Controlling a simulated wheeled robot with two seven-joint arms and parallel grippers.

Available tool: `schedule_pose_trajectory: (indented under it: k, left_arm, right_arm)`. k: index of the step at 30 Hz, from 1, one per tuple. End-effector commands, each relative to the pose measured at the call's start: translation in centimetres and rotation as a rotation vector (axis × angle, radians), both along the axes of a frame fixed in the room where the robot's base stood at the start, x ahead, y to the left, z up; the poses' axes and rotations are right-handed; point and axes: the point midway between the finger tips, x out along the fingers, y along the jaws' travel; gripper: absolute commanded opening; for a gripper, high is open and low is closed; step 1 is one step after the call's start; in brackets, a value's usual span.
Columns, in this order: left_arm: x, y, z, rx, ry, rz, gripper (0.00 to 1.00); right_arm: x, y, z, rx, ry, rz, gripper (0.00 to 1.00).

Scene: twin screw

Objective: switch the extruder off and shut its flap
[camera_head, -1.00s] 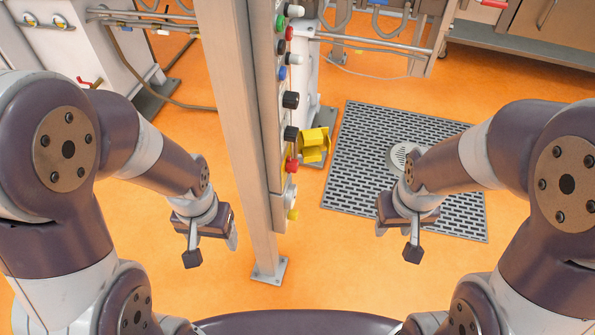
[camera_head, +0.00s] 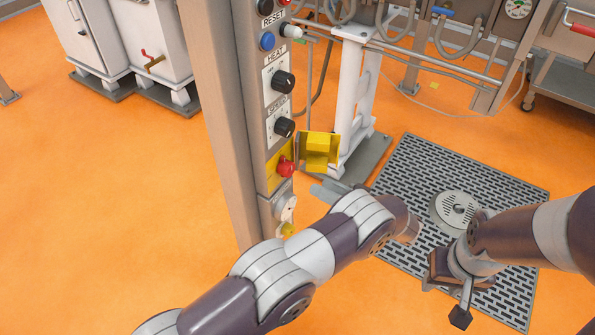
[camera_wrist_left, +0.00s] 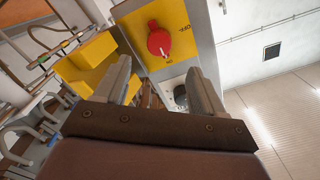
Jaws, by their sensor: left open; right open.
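A red rotary knob (camera_head: 286,168) sits on a yellow plate low on the grey control panel; it is large in the left wrist view (camera_wrist_left: 159,40). The yellow flap (camera_head: 319,149) stands open, out to the right of the panel; it also shows at the left of the wrist view (camera_wrist_left: 88,62). My left gripper (camera_wrist_left: 162,88) is open and empty, its fingers just short of the knob, with no contact visible. My right gripper (camera_head: 448,300) is open and empty, well right of the panel.
Black knobs (camera_head: 284,82) and buttons line the panel above the red knob. A yellow part (camera_head: 288,229) sits at its lower end, partly behind my arm. A floor grate (camera_head: 500,190) lies to the right. Pipes and a white stand (camera_head: 352,105) are behind.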

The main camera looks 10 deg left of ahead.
Motion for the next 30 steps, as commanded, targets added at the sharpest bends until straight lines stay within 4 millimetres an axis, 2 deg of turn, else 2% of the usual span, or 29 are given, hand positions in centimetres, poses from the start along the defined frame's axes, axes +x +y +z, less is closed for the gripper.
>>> schedule_pose_trajectory:
  k: [6, 12, 16, 23, 25, 28, 29, 30]
  left_arm:
    - [1.9, 5.4, 0.2, 0.000, -0.001, 0.002, 0.69]
    - [3.2, 8.8, 0.1, -0.002, -0.003, -0.001, 0.69]
    - [3.5, 9.7, 0.0, -0.002, -0.004, -0.002, 0.69]
    - [3.6, 9.8, 0.0, -0.002, -0.004, -0.003, 0.69]
    - [3.6, 9.8, 0.0, -0.002, -0.004, -0.003, 0.53]
    - [3.6, 9.8, 0.0, -0.002, -0.004, -0.003, 0.21]
    - [3.6, 9.8, 0.0, -0.002, -0.004, -0.003, 0.13]
    - [3.6, 9.8, 0.0, -0.002, -0.004, -0.003, 0.13]
  right_arm:
    - [0.0, 0.0, 1.0, 0.000, 0.000, 0.000, 0.43]
    - [0.0, 0.0, 1.2, 0.000, 0.000, 0.000, 0.43]
    - [0.0, 0.0, 1.3, 0.000, 0.000, 0.000, 0.43]
    - [0.0, 0.0, 1.2, 0.000, 0.000, 0.000, 0.43]
    - [0.0, 0.0, 1.2, 0.000, 0.000, 0.000, 0.43]
    - [0.0, 0.0, 1.2, 0.000, 0.000, 0.000, 0.43]
    - [0.0, 0.0, 1.2, 0.000, 0.000, 0.000, 0.43]
    - [0.0, 0.0, 1.2, 0.000, 0.000, 0.000, 0.43]
